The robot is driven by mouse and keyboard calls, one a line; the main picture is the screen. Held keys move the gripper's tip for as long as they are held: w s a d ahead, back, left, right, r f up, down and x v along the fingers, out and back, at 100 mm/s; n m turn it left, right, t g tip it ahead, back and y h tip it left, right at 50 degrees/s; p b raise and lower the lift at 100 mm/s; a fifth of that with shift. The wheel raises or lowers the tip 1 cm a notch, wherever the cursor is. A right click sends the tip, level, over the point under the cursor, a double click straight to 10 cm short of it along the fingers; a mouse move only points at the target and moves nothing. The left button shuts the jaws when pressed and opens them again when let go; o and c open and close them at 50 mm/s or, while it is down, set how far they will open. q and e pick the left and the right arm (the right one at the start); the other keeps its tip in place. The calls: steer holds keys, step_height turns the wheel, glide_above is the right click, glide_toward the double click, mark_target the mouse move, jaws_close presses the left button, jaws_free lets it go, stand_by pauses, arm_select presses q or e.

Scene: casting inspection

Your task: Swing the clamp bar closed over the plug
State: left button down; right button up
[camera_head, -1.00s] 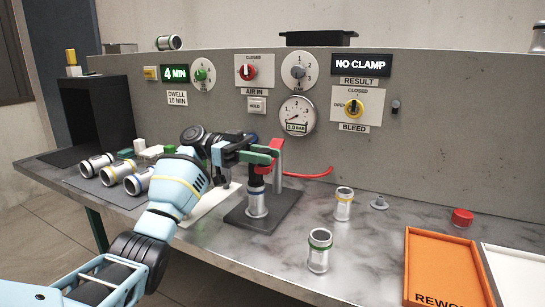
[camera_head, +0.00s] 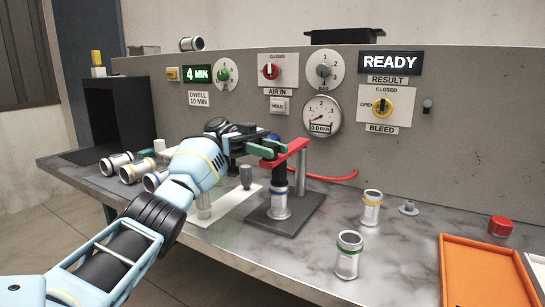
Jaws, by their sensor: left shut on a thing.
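The red clamp bar (camera_head: 292,150) reaches leftward from its grey post (camera_head: 301,172) and lies across above the dark plug (camera_head: 280,172). The plug stands upright on top of a silver casting with a blue band (camera_head: 280,203), on a dark base plate (camera_head: 300,217). My left gripper (camera_head: 266,149), with green fingers, is at the free left end of the bar and shut on it; the fingers partly hide that end. Whether the bar touches the plug is hard to tell. My right gripper is out of view.
The result display (camera_head: 389,62) reads READY. A gauge (camera_head: 321,116) reads 0.0 bar. Silver castings with a yellow band (camera_head: 371,207) and a green band (camera_head: 348,255) stand right of the fixture. A red cap (camera_head: 500,226) and an orange tray (camera_head: 480,240) are at the right.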

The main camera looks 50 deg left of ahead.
arm_select(q)
steer(key=shift+a+r, duration=0.1)
steer(key=shift+a, duration=0.15)
steer(key=shift+s, duration=0.1)
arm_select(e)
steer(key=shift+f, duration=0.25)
arm_select(q)
steer(key=shift+r, duration=0.1)
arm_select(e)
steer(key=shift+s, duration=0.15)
arm_select(q)
steer(key=c, duration=1.1)
jaws_free()
steer(key=shift+a, duration=0.15)
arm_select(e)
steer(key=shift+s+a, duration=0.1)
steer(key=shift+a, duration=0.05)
